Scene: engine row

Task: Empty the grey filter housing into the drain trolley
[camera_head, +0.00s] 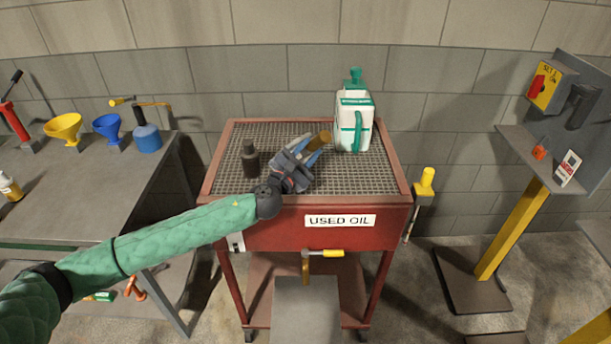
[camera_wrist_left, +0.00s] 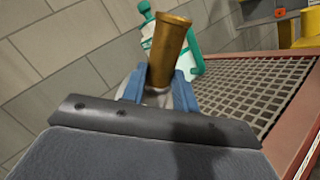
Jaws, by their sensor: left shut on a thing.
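The red drain trolley (camera_head: 275,235), labelled USED OIL, stands in the middle with a mesh grate on top. My left gripper (camera_head: 305,152) is above the grate, shut on a brass-coloured cylinder (camera_head: 320,140) that is tilted. In the left wrist view the cylinder (camera_wrist_left: 166,50) sticks up from between the blue fingers (camera_wrist_left: 160,90), with a pale grey part at its lower end. I cannot tell whether this is the grey filter housing. A dark bottle-shaped thing (camera_head: 250,160) stands upright on the grate, left of the gripper. My right gripper is not in view.
A white and green jug (camera_head: 354,122) stands on the grate at the back right. A workbench (camera_head: 80,190) at left holds yellow and blue funnels and a blue can. A yellow-posted stand (camera_head: 515,230) is at right. The grate's front right is clear.

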